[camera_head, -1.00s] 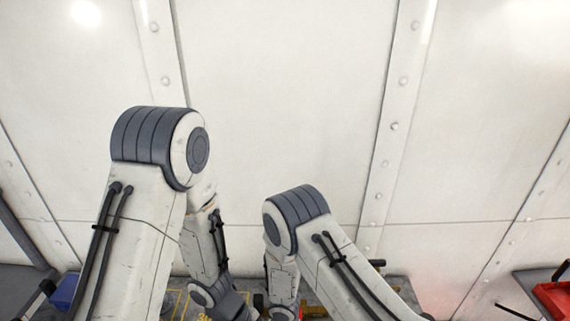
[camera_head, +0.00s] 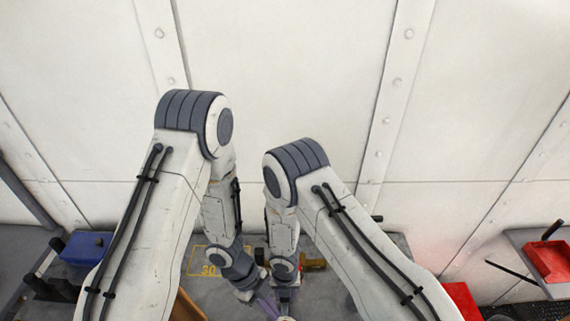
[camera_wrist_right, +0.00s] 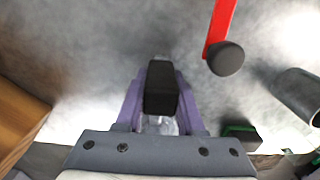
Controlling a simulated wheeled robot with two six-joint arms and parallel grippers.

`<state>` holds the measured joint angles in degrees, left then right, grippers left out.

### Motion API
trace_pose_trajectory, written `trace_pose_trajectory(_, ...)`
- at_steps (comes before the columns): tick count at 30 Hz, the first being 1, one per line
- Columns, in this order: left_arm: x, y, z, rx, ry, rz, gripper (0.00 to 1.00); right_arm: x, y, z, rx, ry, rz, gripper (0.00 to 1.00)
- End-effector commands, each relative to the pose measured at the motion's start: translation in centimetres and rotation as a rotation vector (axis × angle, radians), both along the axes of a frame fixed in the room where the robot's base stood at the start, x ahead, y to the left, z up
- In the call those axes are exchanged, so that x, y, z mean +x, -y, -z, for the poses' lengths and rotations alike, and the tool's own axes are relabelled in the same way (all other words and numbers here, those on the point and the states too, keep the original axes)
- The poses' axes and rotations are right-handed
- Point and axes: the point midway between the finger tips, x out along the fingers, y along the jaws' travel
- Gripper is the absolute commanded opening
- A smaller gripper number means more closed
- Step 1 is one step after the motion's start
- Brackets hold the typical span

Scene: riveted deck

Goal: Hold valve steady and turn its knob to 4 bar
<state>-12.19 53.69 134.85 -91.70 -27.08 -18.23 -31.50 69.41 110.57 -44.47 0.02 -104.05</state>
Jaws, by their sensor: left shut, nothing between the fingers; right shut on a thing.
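My right gripper (camera_wrist_right: 162,92) is shut on a black block-shaped thing (camera_wrist_right: 162,88) in the right wrist view. I cannot tell whether this is the valve or its knob. In the head view the right gripper (camera_head: 284,297) is partly hidden by its own wrist. My left gripper (camera_head: 268,305) is shut and empty, close beside the right one, with purple fingers at the lower edge. A brass-coloured piece (camera_head: 314,263), possibly part of the valve, shows just behind the right wrist. No dial or pressure reading is legible.
A red bar with a black round end (camera_wrist_right: 225,59) and a grey cylinder (camera_wrist_right: 298,93) lie right of the right gripper. A wooden piece (camera_wrist_right: 18,112) is at left. A blue bin (camera_head: 87,247) and red bins (camera_head: 461,300) flank the grey worktop.

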Motion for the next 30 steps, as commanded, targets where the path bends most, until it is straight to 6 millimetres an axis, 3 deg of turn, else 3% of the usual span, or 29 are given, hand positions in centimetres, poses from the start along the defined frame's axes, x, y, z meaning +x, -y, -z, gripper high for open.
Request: trace_pose_trajectory(30, -0.64, 0.47, 0.00, -0.001, -0.001, 0.000, 0.00, 0.04, 0.00, -0.02, 0.000, 0.001, 0.001, 0.00)
